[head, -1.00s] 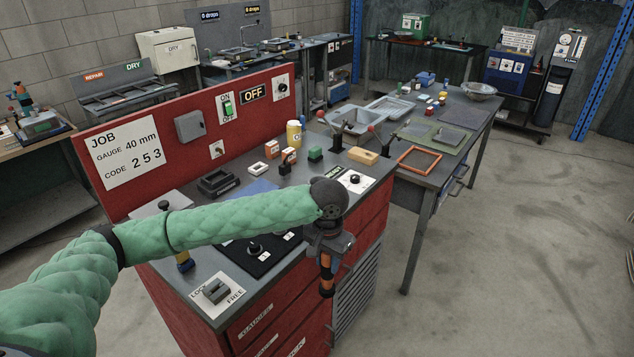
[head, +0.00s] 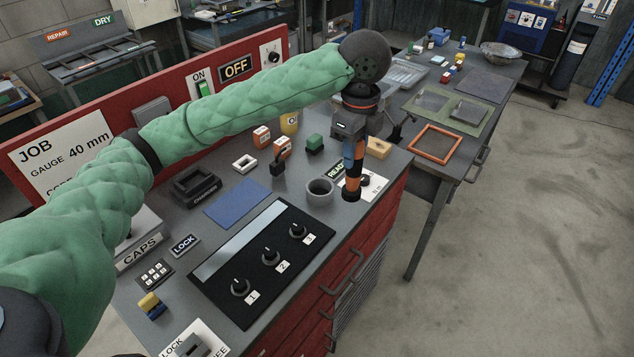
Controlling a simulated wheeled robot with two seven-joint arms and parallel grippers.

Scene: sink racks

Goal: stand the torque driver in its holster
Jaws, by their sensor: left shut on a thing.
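My left gripper (head: 350,138) points down and is shut on the torque driver (head: 352,166), which has orange, black and blue parts. The driver hangs nearly upright, its dark lower end in front of the white card at the bench's right end. A grey open round cup (head: 320,191), which looks like the holster, stands on the bench just left of the driver's lower end. The driver is outside the cup and appears apart from it. I cannot tell its exact height above the bench. My right gripper is not in view.
A black panel with three knobs (head: 262,262) lies in front of the cup. The red back panel (head: 80,124) rises behind.

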